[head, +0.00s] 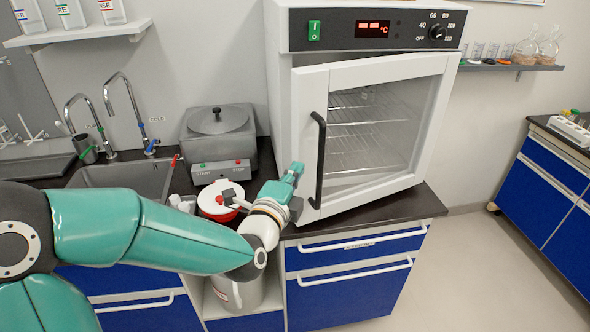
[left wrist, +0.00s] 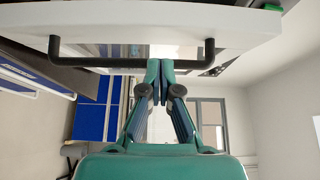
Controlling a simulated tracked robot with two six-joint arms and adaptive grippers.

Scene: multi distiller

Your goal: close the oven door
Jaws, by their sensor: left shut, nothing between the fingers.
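The white oven (head: 281,75) stands on the dark counter, with a control panel on top. Its windowed door (head: 304,88) is ajar, swung a little outward on its left side. A black vertical handle (head: 318,160) is on the door's left edge; it also shows in the left wrist view (left wrist: 130,63), running across the top. My left gripper (head: 296,168) is at the door's left edge, just left of the handle. In the left wrist view its fingers (left wrist: 160,66) are together and empty, their tips close to the handle; I cannot tell whether they touch it. My right gripper is not in view.
A grey bath with a lid (head: 218,135) and a red-and-white container (head: 216,200) stand left of the oven, near the sink (head: 128,180). Blue drawers (head: 350,250) are below the counter (head: 400,205). The floor at the right is clear.

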